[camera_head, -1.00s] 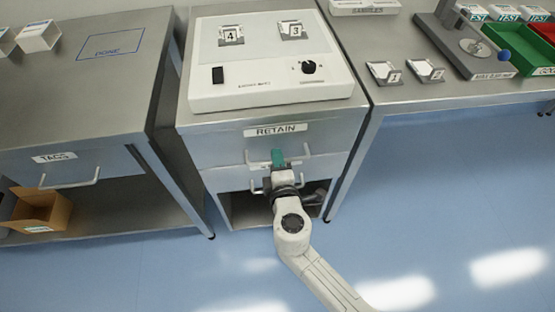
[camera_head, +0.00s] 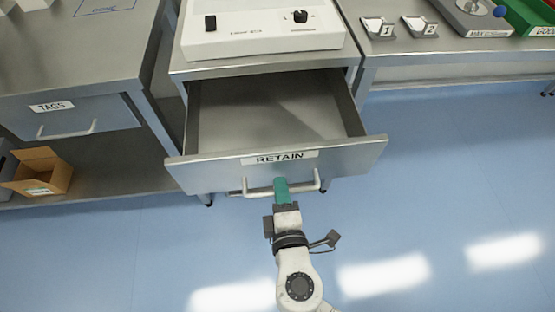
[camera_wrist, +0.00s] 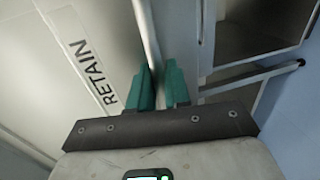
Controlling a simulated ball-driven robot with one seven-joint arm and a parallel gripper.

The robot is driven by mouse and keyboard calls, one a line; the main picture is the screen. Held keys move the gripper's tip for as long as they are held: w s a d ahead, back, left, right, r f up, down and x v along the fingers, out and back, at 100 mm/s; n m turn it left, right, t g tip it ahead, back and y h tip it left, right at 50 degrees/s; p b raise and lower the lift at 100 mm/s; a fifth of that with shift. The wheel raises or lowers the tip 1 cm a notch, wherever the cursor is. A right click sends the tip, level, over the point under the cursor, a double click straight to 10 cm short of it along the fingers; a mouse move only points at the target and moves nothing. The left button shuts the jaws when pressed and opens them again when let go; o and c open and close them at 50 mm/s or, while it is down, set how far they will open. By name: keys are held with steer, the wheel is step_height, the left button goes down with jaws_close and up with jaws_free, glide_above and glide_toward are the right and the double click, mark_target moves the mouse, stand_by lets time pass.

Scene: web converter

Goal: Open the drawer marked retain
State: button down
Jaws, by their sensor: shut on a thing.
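The drawer marked RETAIN (camera_head: 330,158) is pulled far out of its cabinet in the head view, and its inside looks empty. Its RETAIN label (camera_wrist: 90,68) also shows in the wrist view. My gripper (camera_head: 281,184) is at the middle of the drawer's front. Its green fingers are shut on the drawer's bar handle (camera_head: 252,193). In the wrist view the handle (camera_wrist: 146,30) runs between the two fingers of my gripper (camera_wrist: 161,86). The fingers hide part of the handle in the head view.
A white device (camera_head: 262,42) stands on the cabinet top. To the left is a bench with a shut TAGS drawer (camera_head: 70,118) and an open cardboard box (camera_head: 42,172) on its lower shelf. A table (camera_head: 395,55) stands to the right. The blue floor (camera_head: 455,185) at right is clear.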

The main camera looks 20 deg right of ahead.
steer(key=f+v, duration=0.2)
steer(key=v, duration=1)
steer(key=s+f+b+v, duration=0.1)
steer(key=f+v, duration=0.2)
steer(key=v, duration=1)
steer(key=shift+s+a, duration=0.2)
steer(key=shift+a, duration=0.05)
steer(key=shift+f, duration=0.1)
steer(key=c, duration=1.3)
jaws_free()
steer(key=shift+s, duration=0.1)
steer(key=v, duration=1)
steer(key=shift+s+a, duration=0.1)
steer(key=shift+s, duration=0.2)
